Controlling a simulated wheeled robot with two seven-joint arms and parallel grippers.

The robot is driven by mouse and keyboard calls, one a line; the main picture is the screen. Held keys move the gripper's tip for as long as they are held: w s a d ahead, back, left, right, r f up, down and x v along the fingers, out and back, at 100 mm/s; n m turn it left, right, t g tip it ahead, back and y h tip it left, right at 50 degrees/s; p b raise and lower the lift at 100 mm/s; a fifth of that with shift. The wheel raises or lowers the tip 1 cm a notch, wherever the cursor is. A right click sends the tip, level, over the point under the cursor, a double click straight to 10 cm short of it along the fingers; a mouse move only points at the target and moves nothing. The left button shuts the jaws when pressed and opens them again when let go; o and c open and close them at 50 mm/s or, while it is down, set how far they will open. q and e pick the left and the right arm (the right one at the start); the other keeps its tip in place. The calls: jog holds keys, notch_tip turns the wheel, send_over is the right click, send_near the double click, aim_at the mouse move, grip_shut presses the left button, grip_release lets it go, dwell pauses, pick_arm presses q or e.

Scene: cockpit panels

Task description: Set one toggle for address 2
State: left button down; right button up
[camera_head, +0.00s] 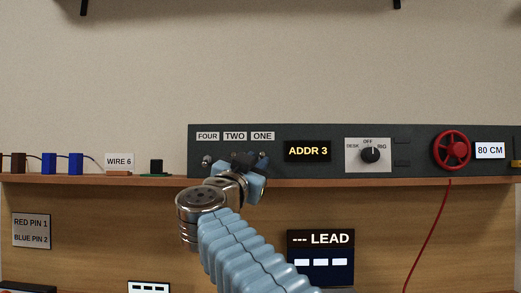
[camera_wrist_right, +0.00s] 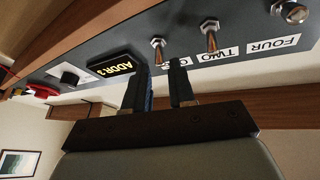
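The dark panel (camera_head: 290,132) has labels FOUR (camera_head: 207,136), TWO (camera_head: 235,136) and ONE (camera_head: 262,136) above its toggles. The display (camera_head: 307,151) reads ADDR 3. The FOUR toggle (camera_head: 206,160) shows; my right gripper (camera_head: 243,160) hides the other two there. The right wrist view, upside down, shows the ONE toggle (camera_wrist_right: 158,48), TWO toggle (camera_wrist_right: 210,35) and FOUR toggle (camera_wrist_right: 293,12). My right gripper's fingers (camera_wrist_right: 158,85) are apart with nothing between them. The ONE toggle appears beyond the gap, close to the tips; contact cannot be told. My left gripper is not in view.
A rotary knob (camera_head: 370,155) and a red handwheel (camera_head: 452,151) are right of the display. Coloured blocks, including a blue one (camera_head: 76,163), stand left on the wooden shelf (camera_head: 400,181). A LEAD display (camera_head: 320,252) is below it.

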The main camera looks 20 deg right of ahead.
aim_at(261, 157)
jog(key=shift+p+x, duration=0.45)
jog(key=shift+x, duration=1.3)
grip_shut()
